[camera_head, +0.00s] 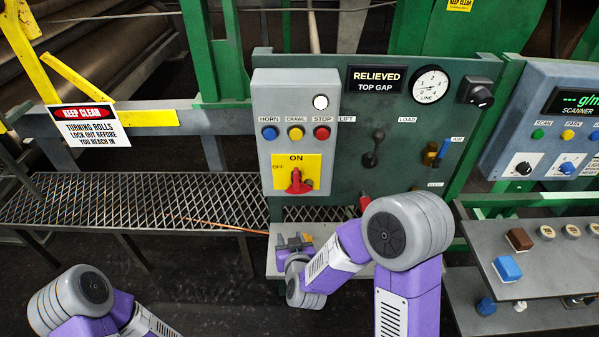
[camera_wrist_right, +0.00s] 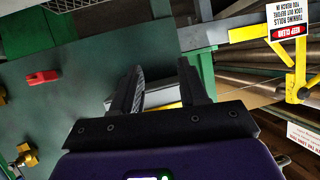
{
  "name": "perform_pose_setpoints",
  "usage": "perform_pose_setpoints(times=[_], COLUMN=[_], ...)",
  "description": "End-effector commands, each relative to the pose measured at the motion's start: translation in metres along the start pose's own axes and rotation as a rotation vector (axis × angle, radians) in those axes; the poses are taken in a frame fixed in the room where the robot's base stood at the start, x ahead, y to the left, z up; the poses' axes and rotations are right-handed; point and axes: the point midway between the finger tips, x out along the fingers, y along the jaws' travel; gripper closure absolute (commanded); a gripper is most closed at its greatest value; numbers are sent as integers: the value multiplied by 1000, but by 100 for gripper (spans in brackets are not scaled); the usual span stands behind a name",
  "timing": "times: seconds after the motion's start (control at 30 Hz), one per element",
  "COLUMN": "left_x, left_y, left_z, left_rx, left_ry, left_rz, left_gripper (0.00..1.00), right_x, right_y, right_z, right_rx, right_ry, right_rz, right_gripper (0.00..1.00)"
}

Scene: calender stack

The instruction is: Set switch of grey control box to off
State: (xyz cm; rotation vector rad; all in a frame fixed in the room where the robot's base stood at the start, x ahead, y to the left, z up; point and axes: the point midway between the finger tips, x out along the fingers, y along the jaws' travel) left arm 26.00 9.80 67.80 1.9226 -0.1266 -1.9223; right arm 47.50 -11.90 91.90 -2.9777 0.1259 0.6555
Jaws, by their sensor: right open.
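The grey control box (camera_head: 262,110) is mounted on the left of a green panel in the head view. Its red switch (camera_head: 299,184) sits on a yellow plate (camera_head: 316,166); the handle points up toward ON, with OFF marked to its left. My right gripper (camera_head: 294,241) is open and empty, below the box and apart from the switch. In the right wrist view the open fingers (camera_wrist_right: 163,88) show, with a bit of yellow between them; the switch cannot be made out there. My left arm shows at the lower left of the head view, but its gripper does not.
The green panel (camera_head: 345,150) holds a gauge (camera_head: 430,84), levers and a red handle (camera_head: 364,202), close to my right arm. A grey ledge (camera_head: 330,232) lies under the box. A mesh walkway (camera_head: 130,205) runs to the left. A button shelf (camera_head: 530,240) is at the right.

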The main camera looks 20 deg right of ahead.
Motion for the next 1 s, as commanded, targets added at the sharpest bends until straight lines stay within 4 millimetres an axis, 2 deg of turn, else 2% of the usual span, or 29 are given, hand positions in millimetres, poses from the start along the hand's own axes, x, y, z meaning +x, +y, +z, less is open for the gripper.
perform_pose_setpoints(times=[0.03, 0.1, 0.2, 0.23, 0.37, 0.7, 0.83, 1.0], left_x=[-4, -6, -8, -8, -8, -7, -7, -7], left_y=[2, 2, 3, 3, 4, 3, 3, 3], left_z=[0, 0, 0, 0, 0, 0, 0, 0], left_rx=[0, 0, 1, 1, 1, 1, 1, 1], left_ry=[0, 0, 0, 0, 0, 0, 0, 0], left_rz=[0, 0, 0, 0, 0, 0, 0, 0], left_gripper=[57, 57, 57, 57, 57, 57, 57, 57], right_x=[-15, -33, -56, -60, -64, -18, -6, -2], right_y=[-3, -2, 1, 2, 6, 16, 18, 19], right_z=[-46, -90, -128, -135, -151, -172, -178, -180], right_rx=[-13, -24, -29, -30, -29, -30, -30, -31], right_ry=[128, 259, 380, 401, 445, 444, 445, 444], right_rz=[34, 88, 151, 165, 196, 196, 194, 193], right_gripper=[57, 57, 57, 57, 57, 57, 57, 57])
